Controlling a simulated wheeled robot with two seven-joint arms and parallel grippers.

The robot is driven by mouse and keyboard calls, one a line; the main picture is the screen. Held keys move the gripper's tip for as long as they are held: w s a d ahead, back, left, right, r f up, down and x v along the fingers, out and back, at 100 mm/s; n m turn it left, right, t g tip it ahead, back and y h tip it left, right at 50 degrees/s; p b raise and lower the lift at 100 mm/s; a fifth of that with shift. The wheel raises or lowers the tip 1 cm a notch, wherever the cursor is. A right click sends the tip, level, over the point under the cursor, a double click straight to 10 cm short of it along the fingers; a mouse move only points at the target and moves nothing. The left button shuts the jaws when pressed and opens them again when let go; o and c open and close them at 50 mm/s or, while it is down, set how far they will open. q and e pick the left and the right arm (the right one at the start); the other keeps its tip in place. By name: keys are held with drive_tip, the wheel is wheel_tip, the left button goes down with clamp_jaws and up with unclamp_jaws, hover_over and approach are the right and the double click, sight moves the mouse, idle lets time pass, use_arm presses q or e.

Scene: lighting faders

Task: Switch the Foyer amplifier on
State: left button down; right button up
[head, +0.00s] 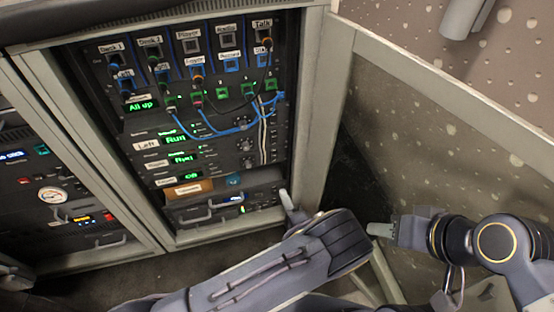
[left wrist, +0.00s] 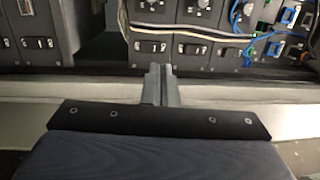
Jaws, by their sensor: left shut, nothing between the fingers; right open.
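The rack (head: 215,205) in the head view holds a stack of amplifier rows. The row whose label seems to read Foyer (head: 165,181) has a small green display (head: 190,176) that looks like Off. The rows above it show green displays that look like Run. My left gripper (head: 287,198) is shut and empty at the rack's lower right edge. In the left wrist view its fingers (left wrist: 160,85) point at the frame edge, below several black rocker switches (left wrist: 193,49), apart from them. Which switch belongs to Foyer is unclear. My right gripper (head: 380,230) is open, away from the rack.
A patch panel (head: 190,75) with blue and black cables fills the upper rack, and blue cables hang over the middle rows. A light upright frame post (head: 315,120) borders the rack on the right. Another rack with a round gauge (head: 53,195) stands at left.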

sight(274, 155)
use_arm(q)
drive_tip(key=shift+s+d+f+m+t+h, duration=0.25)
drive_tip(key=shift+d+f+m+t+h, duration=0.25)
drive_tip(key=shift+d+h, duration=0.2)
drive_tip(key=b+x, duration=0.2)
drive_tip(key=x, duration=1.1)
drive_tip(key=shift+w+a+b, duration=0.2)
drive_tip(key=shift+w+b, duration=0.05)
drive_tip(key=shift+b, duration=0.1)
drive_tip(key=shift+w, duration=0.2)
drive_tip(key=shift+r, duration=0.1)
